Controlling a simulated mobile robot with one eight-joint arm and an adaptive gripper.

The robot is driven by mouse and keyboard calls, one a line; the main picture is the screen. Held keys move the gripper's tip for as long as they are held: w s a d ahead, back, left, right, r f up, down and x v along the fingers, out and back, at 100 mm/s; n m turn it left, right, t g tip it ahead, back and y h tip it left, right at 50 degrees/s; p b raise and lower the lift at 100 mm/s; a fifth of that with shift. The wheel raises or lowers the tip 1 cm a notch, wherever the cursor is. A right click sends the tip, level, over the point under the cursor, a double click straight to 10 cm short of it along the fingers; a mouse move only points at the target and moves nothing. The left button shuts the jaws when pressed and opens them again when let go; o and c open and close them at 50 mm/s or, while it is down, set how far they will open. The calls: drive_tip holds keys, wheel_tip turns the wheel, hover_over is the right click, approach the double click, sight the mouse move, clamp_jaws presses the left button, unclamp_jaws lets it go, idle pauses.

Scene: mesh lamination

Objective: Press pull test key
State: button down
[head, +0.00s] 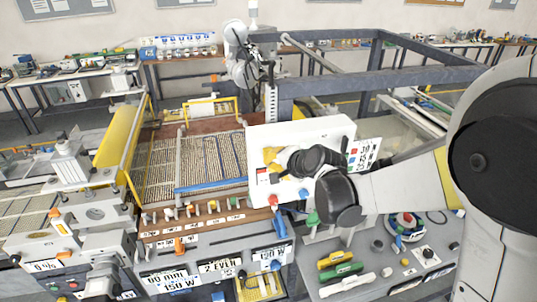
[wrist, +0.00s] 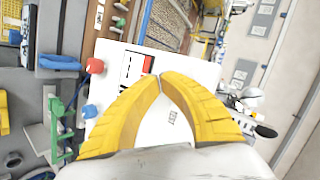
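A white box-shaped unit (head: 325,128) stands in the middle of the head view. Its face carries a small display panel with a red patch (head: 263,178), which also shows in the wrist view (wrist: 132,68). A red knob (wrist: 95,66) and a blue knob (wrist: 90,111) sit at the unit's edge. I cannot tell which part is the pull test key. My gripper (head: 268,158) is over the unit's face. In the wrist view its yellow fingers (wrist: 160,76) meet at the tips with nothing between them. The tips appear just beside the display panel; contact cannot be told.
A sign with numbers (head: 362,153) stands at the unit's right. A row of coloured knobs (head: 200,208) lies on the brown ledge in front of the mesh bed (head: 212,158). Green and yellow tools (head: 340,272) lie on the grey bench at front right. A grey frame rail (head: 390,80) runs behind.

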drive_tip(key=shift+w, duration=0.15)
idle(0.3)
drive_tip(key=shift+w+a, duration=0.15)
drive_tip(key=shift+w, duration=0.15)
drive_tip(key=shift+w+a+b, duration=0.15)
drive_tip(key=shift+w+b, duration=0.25)
drive_tip(key=shift+w, duration=0.15)
idle(0.7)
drive_tip(key=shift+s, duration=0.1)
drive_tip(key=shift+s+d, duration=0.3)
drive_tip(key=shift+s, duration=0.6)
drive_tip(key=shift+s+d+b, duration=0.1)
drive_tip(key=shift+s+d, duration=0.15)
drive_tip(key=shift+s, duration=0.55)
drive_tip(key=shift+s+d+b, duration=0.15)
drive_tip(key=shift+s+d, duration=0.05)
drive_tip(key=shift+s, duration=0.6)
drive_tip(key=shift+s+d+b, duration=0.1)
drive_tip(key=shift+s+d, duration=0.15)
drive_tip(key=shift+s, duration=0.55)
drive_tip(key=shift+f, duration=0.1)
